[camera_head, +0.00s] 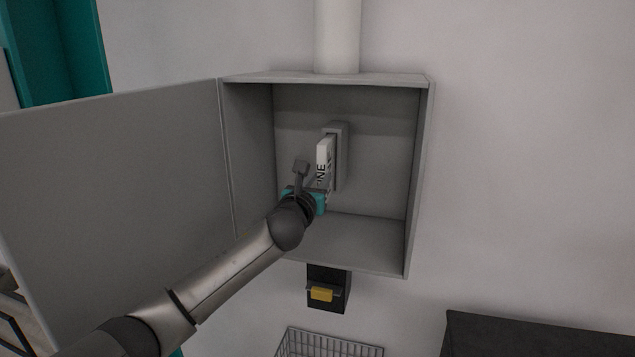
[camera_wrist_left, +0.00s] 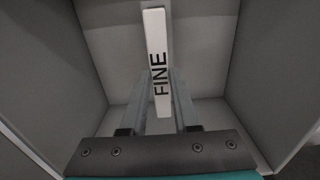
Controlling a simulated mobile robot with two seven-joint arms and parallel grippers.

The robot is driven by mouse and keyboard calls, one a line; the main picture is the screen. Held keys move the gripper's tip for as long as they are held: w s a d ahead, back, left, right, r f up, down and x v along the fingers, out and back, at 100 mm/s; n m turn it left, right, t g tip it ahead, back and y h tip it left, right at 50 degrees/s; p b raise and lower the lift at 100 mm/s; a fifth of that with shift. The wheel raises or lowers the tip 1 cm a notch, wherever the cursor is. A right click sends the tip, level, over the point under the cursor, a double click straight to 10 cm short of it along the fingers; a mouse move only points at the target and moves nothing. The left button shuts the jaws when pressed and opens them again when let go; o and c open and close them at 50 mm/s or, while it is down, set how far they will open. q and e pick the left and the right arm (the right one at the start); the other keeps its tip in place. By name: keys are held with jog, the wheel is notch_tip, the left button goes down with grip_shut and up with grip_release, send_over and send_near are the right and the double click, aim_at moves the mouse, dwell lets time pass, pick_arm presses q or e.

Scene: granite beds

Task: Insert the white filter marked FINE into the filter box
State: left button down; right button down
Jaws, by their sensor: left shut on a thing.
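The white filter (camera_head: 322,152) marked FINE stands upright inside the grey filter box (camera_head: 390,240), at the grey slot frame (camera_head: 341,130) on the back wall. Its lettering reads clearly in the left wrist view (camera_wrist_left: 157,50). My left gripper (camera_head: 318,180) reaches into the open box and is shut on the filter's lower part, with one finger on each side (camera_wrist_left: 160,95). The filter's far edge is at the slot frame; how deep it sits cannot be told. My right gripper is in neither view.
The box door (camera_head: 110,180) hangs open to the left. A white pipe (camera_head: 338,35) rises from the box top. Below are a black holder with a yellow part (camera_head: 321,294), a wire basket (camera_head: 330,345) and a dark cabinet (camera_head: 530,335) at lower right.

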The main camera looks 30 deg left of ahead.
pick_arm(q)
jog(key=shift+w, duration=0.4)
jog(key=c, duration=0.6)
grip_release()
jog(key=shift+s, duration=0.1)
jog(key=v, duration=0.5)
jog(key=shift+a, duration=0.1)
